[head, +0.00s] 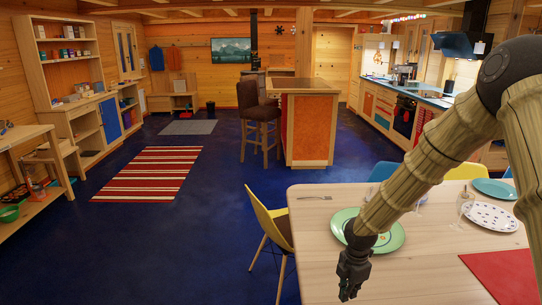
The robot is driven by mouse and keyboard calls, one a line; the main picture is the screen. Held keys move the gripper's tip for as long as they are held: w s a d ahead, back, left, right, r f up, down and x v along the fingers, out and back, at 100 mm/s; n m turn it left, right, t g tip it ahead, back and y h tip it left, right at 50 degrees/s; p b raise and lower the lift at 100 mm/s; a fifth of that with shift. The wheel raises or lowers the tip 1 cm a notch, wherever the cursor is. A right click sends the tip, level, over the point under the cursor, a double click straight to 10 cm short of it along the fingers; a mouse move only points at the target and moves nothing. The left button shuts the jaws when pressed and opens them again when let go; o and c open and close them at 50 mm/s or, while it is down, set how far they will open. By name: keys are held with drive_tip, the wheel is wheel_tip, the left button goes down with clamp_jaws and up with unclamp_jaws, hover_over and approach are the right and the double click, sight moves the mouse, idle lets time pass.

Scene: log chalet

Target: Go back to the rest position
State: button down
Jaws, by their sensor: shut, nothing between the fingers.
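My gripper (352,278) hangs at the end of my arm in the head view, pointing down. It is shut and empty. It is in front of the green plate (393,238) on the wooden dining table (330,225), near the table's left edge. My arm reaches in from the right and covers part of the plate and the table. I cannot tell how high the gripper is above the table.
A fork (314,198), a spotted plate (491,217), a teal plate (495,188), a glass (463,207) and a red mat (505,272) are on the table. A yellow chair (265,222) stands at its left. The blue floor (170,245) further left is largely clear.

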drive_tip(key=s+a+f+m+y, duration=0.1)
drive_tip(key=s+a+f+m, duration=0.1)
drive_tip(key=s+f+m, duration=0.6)
drive_tip(key=s+a+f+m+y, duration=0.1)
drive_tip(key=s+a+f+m, duration=0.25)
drive_tip(key=s+f, duration=0.75)
drive_tip(key=s+d+f+m+h, duration=0.1)
drive_tip(key=s+d+m, duration=0.1)
drive_tip(key=s+m, duration=0.3)
drive_tip(key=s+d+f+m+h, duration=0.1)
drive_tip(key=s+m, duration=0.5)
drive_tip(key=s, duration=0.7)
drive_tip(key=shift+s+d+f, duration=0.2)
drive_tip(key=shift+d+f, duration=0.45)
drive_tip(key=shift+d, duration=0.5)
